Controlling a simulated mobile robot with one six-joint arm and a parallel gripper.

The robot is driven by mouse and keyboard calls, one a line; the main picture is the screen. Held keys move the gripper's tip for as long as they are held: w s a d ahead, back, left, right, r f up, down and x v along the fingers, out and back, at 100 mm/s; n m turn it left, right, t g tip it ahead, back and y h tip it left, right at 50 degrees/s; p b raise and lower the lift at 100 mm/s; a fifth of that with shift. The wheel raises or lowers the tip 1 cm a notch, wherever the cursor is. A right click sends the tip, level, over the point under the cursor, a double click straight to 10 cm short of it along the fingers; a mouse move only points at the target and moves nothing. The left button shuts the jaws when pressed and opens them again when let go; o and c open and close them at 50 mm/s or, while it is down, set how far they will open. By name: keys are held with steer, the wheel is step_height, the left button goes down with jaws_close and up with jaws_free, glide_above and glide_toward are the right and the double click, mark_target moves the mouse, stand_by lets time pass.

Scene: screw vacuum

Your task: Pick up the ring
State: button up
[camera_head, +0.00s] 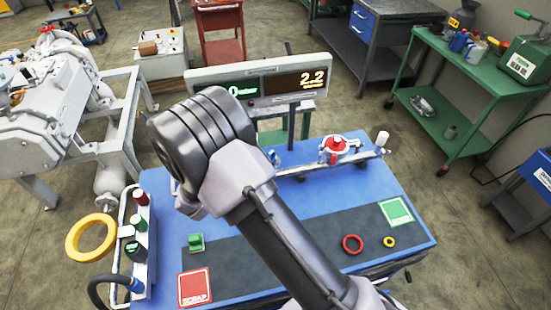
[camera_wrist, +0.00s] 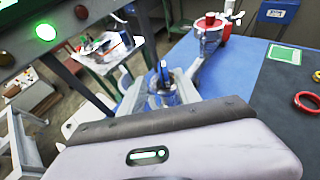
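A red ring (camera_head: 352,244) lies flat on the dark mat of the blue workbench, right of my arm. It also shows at the right edge of the wrist view (camera_wrist: 308,102). A smaller yellow ring (camera_head: 389,242) lies just right of it. A large yellow ring-shaped part (camera_head: 90,237) is at the far left, beside the bench; what bears it is unclear. The task does not say which ring. My gripper is hidden behind my arm in the head view. In the wrist view my gripper (camera_wrist: 166,88) is away from the rings, and its finger opening is unclear.
A display (camera_head: 258,85) reading 2.2 stands behind the bench. A red-topped fixture (camera_head: 337,148) is along the back edge. A green block (camera_head: 196,242), a red scrap square (camera_head: 195,288) and a green square (camera_head: 396,212) are on the mat. A button panel (camera_head: 139,240) stands left.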

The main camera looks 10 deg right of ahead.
mark_target(270, 157)
steer(key=b+x, duration=0.1)
steer(key=x, duration=0.9)
steer(key=shift+s+d+r+b, duration=0.15)
steer(key=shift+d+b, duration=0.15)
steer(key=shift+b, duration=0.1)
steer(key=shift+a+r, duration=0.1)
jaws_close()
